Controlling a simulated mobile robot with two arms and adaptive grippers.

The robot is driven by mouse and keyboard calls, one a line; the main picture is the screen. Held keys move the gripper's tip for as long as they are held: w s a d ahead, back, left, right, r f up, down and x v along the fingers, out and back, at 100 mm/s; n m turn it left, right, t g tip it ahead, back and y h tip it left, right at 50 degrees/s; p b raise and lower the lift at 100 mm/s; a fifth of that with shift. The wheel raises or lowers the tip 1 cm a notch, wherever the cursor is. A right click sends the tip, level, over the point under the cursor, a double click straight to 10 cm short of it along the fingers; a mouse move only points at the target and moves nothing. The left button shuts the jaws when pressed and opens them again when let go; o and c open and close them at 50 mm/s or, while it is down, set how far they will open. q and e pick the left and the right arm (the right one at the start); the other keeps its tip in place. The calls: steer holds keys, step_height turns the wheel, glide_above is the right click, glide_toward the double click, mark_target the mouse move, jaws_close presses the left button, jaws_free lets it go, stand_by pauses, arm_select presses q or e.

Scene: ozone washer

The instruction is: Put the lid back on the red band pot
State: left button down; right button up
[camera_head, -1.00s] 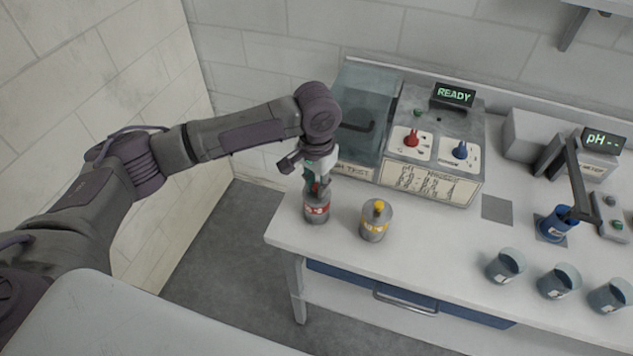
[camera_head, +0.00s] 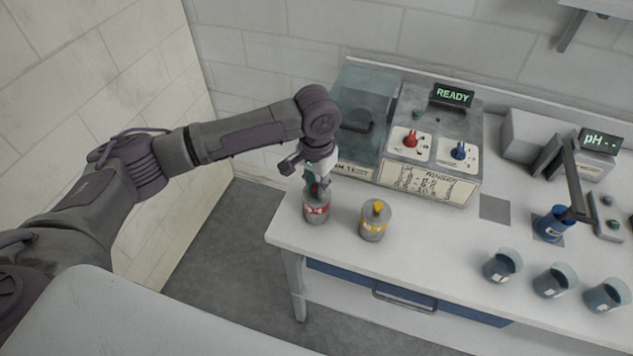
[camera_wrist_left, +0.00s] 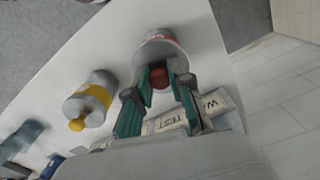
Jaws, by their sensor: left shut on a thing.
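The red band pot (camera_head: 316,212) stands upright near the left end of the white bench. It also shows in the left wrist view (camera_wrist_left: 160,49), with a grey lid and a red knob (camera_wrist_left: 160,77) on its top. My left gripper (camera_head: 317,187) points down over the pot and is shut on the red knob; its green fingers (camera_wrist_left: 157,100) are on either side of the knob. The lid appears to rest on the pot, but the fingers hide part of the rim, so I cannot tell whether it is fully seated. My right gripper is not in view.
A yellow band pot (camera_head: 375,222) with a yellow knob stands close to the right. The washer (camera_head: 437,140) with a READY display is behind. Several beakers (camera_head: 503,265) stand at the right front. The bench's left edge is near the red band pot.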

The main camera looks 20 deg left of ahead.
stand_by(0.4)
arm_select(q)
steer(key=c, duration=1)
jaws_free()
steer(key=shift+o, duration=0.5)
steer(key=o, duration=0.4)
steer(key=shift+r, duration=0.1)
step_height(320, 180, up, 5)
steer(key=p, duration=0.6)
steer(key=shift+r+p, duration=0.9)
